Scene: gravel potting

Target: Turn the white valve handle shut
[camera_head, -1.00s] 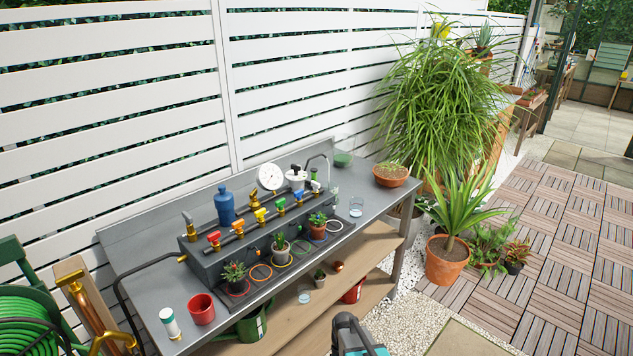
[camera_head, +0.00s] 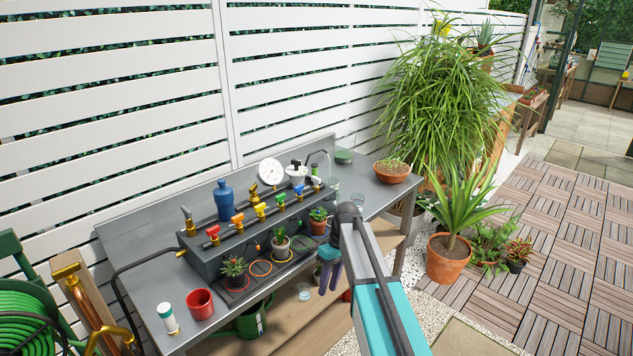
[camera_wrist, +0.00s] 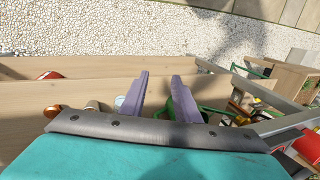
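The row of coloured valve handles runs along the dark manifold box (camera_head: 207,262) on the grey bench. The white valve handle (camera_head: 315,180) appears small at the right end of the row, beyond the green one; its exact angle is too small to tell. My gripper (camera_head: 328,288) hangs in front of the bench's front edge, lower than the valves and apart from them. Its two purple fingers point down. In the wrist view my gripper (camera_wrist: 158,75) shows a clear gap between the fingers, with nothing held. The valves are not in the wrist view.
Potted succulents (camera_head: 280,243) stand before the manifold within coloured rings. A blue bottle (camera_head: 225,202), pressure gauge (camera_head: 271,171) and curved spout stand behind. A red cup (camera_head: 200,303) is at the bench's left end. Clay pots stand at right. The wooden lower shelf (camera_wrist: 60,95) lies below my gripper.

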